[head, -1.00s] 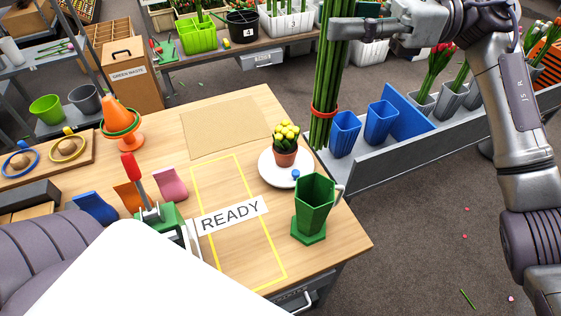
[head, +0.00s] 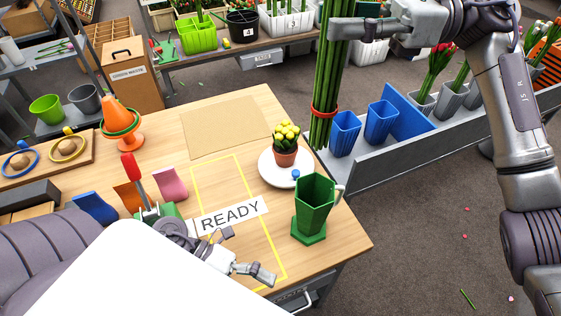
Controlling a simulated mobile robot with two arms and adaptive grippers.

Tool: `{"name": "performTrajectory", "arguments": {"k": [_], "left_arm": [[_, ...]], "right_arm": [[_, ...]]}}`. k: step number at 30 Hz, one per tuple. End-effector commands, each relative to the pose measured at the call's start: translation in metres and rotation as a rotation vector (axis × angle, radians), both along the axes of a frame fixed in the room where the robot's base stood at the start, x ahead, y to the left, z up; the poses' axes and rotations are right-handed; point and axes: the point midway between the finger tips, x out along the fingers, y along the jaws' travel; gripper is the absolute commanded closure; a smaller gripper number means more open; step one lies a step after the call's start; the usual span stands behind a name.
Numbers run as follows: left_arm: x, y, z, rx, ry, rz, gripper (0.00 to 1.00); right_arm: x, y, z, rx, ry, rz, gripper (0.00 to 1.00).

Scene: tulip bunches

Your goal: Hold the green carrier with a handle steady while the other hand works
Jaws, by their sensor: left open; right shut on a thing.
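The green carrier with a handle (head: 315,205) stands upright on the wooden table near its right edge, on a green hexagonal base. Its pale handle is on its right side. My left gripper (head: 250,254) is open and empty over the yellow-outlined area, to the left of and nearer than the carrier, not touching it. My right gripper (head: 342,29) is shut on a bunch of long green stems (head: 327,90) bound with a red band, held upright behind the carrier. The top of the bunch is out of view.
A READY label (head: 231,214) lies in the yellow outline. A white plate (head: 268,173) with a potted yellow plant stands just behind the carrier. A red-handled tool (head: 131,168) and an orange cone (head: 120,117) are at left. Blue buckets (head: 344,133) stand beyond the table.

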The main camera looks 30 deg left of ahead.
Motion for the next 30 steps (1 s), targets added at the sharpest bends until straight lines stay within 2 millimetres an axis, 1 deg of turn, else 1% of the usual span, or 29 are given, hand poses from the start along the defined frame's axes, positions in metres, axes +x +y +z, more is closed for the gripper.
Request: {"name": "performTrajectory", "arguments": {"k": [1,2,4,5,6,8,9,11,12,14,15,17,18,19,20,23,27,29,30], "left_arm": [[0.022,0.009,0.001,0.031,-0.076,-0.017,0.00],[0.034,0.015,0.001,0.049,-0.122,-0.025,0.00],[0.065,0.029,0.005,0.097,-0.238,-0.051,0.00],[0.080,0.035,0.007,0.119,-0.292,-0.061,0.00],[0.101,0.045,0.012,0.153,-0.367,-0.075,0.00],[0.132,0.061,0.022,0.206,-0.478,-0.095,0.00],[0.151,0.072,0.030,0.241,-0.550,-0.107,0.00],[0.179,0.086,0.043,0.294,-0.648,-0.121,0.00],[0.195,0.096,0.053,0.327,-0.709,-0.131,0.00],[0.217,0.110,0.068,0.373,-0.793,-0.142,0.00],[0.231,0.119,0.079,0.404,-0.845,-0.148,0.00],[0.250,0.132,0.095,0.449,-0.916,-0.155,0.00],[0.263,0.140,0.107,0.472,-0.951,-0.155,0.00],[0.270,0.144,0.112,0.474,-0.951,-0.150,0.00],[0.274,0.145,0.113,0.456,-0.920,-0.140,0.00],[0.281,0.139,0.110,0.349,-0.713,-0.085,0.00],[0.290,0.137,0.112,0.214,-0.379,-0.007,0.00],[0.294,0.138,0.117,0.163,-0.227,0.029,0.00],[0.297,0.140,0.121,0.132,-0.121,0.054,0.00]], "right_arm": [[0.000,0.000,0.001,0.001,0.000,0.000,1.00],[0.000,0.000,0.001,0.001,0.000,0.000,1.00],[0.000,0.000,0.001,0.001,0.000,0.000,1.00],[0.000,0.000,0.001,0.001,0.000,0.000,1.00],[0.000,0.000,0.001,0.001,0.000,0.000,1.00],[0.000,0.000,0.001,0.001,0.000,0.000,1.00],[0.000,0.000,0.001,0.001,0.000,0.000,1.00],[0.000,0.000,0.001,0.001,0.000,0.000,1.00],[0.000,0.000,0.001,0.001,0.000,0.000,1.00],[0.000,0.000,0.001,0.001,0.000,0.000,1.00],[0.000,0.000,0.001,0.001,0.000,0.000,1.00],[0.000,0.000,0.001,0.001,0.000,0.000,1.00],[0.000,0.000,0.001,0.001,0.000,0.000,1.00],[0.000,0.000,0.001,0.001,0.000,0.000,1.00],[0.000,0.000,0.001,0.001,0.000,0.000,1.00],[0.000,0.000,0.001,0.001,0.000,0.000,1.00],[0.000,0.000,0.001,0.001,0.000,0.000,1.00],[0.000,0.000,0.001,0.001,0.000,0.000,1.00],[0.000,0.000,0.001,0.001,0.000,0.000,1.00]]}}
